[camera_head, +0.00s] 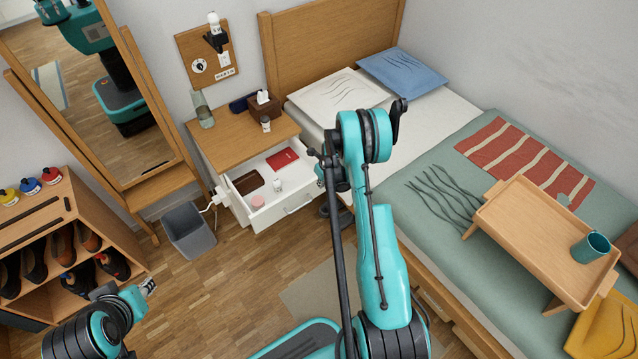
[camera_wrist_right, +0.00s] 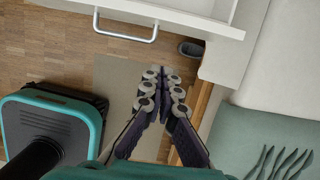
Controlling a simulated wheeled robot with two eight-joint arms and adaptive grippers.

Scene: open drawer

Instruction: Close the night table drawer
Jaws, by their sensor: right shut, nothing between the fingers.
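The night table (camera_head: 225,140) stands left of the bed, with its white drawer (camera_head: 290,215) pulled open. The drawer holds a red book (camera_head: 283,159), a brown item (camera_head: 248,182) and small containers. A metal bar handle (camera_head: 299,205) is on the drawer front. In the right wrist view the drawer front (camera_wrist_right: 185,18) and handle (camera_wrist_right: 125,37) lie at the top. My right gripper (camera_wrist_right: 161,76) is shut and empty, below and right of the handle, apart from it. In the head view my arm partly hides it. My left gripper (camera_head: 148,286) is low at left, away from the drawer; its fingers are too small to judge.
The bed (camera_head: 420,290) with a wooden tray (camera_head: 545,235) stands at right. A grey bin (camera_head: 188,232) is left of the drawer, beside a shoe rack (camera_head: 35,225) and mirror (camera_head: 85,90). A slipper (camera_wrist_right: 191,48) lies near the bed. Floor before the drawer is open.

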